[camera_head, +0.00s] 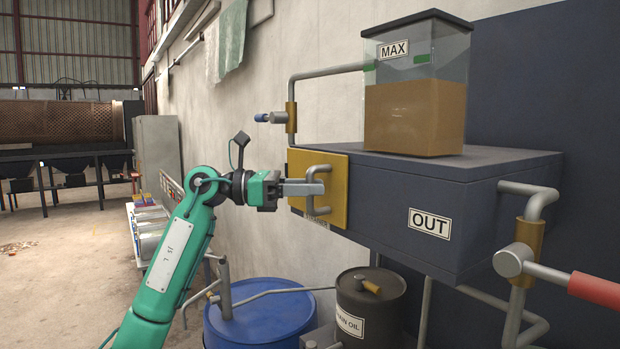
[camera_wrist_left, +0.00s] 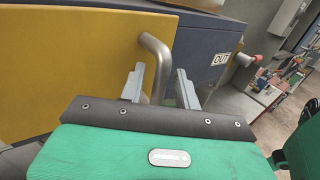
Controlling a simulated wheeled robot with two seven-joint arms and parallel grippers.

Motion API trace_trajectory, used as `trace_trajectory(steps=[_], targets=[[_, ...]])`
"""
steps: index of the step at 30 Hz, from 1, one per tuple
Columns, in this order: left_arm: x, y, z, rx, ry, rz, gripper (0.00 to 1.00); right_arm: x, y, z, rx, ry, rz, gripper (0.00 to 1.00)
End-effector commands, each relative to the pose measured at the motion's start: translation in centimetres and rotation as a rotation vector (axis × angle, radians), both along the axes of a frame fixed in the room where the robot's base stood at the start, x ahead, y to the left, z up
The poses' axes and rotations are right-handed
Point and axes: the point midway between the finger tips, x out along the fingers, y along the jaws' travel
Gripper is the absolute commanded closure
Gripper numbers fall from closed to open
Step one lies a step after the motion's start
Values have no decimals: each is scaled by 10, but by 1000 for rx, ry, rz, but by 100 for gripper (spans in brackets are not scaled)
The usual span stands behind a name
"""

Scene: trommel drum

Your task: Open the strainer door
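The strainer door is a yellow panel (camera_head: 335,170) on the end of a dark grey box, with a bent grey bar handle (camera_head: 318,210). The door looks flush against the box. My left gripper (camera_head: 318,182) is at the handle. In the left wrist view the door (camera_wrist_left: 70,60) fills the left side, and the handle (camera_wrist_left: 157,60) shows between the two spread fingers (camera_wrist_left: 160,84). The fingers look apart, with a gap beside the bar; I cannot tell whether either touches it. My right gripper is not in view.
The grey box (camera_head: 460,190) is marked OUT and carries a clear tank (camera_head: 415,115) of brown liquid. A pipe valve with a red handle (camera_head: 595,290) is at the right. A blue drum (camera_head: 260,320) and a dark oil drum (camera_head: 385,300) stand below. Open floor lies at the left.

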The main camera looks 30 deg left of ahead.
Motion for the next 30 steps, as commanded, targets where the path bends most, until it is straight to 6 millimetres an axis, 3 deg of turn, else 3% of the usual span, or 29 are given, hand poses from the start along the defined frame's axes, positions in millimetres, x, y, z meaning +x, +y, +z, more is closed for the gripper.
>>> trace_trajectory(steps=[10,15,30], targets=[[2,-3,-1,1,1,0,69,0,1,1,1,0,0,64],[2,-3,-1,1,1,0,100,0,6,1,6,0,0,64],[-8,4,-2,-1,-1,-63,100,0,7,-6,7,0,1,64]])
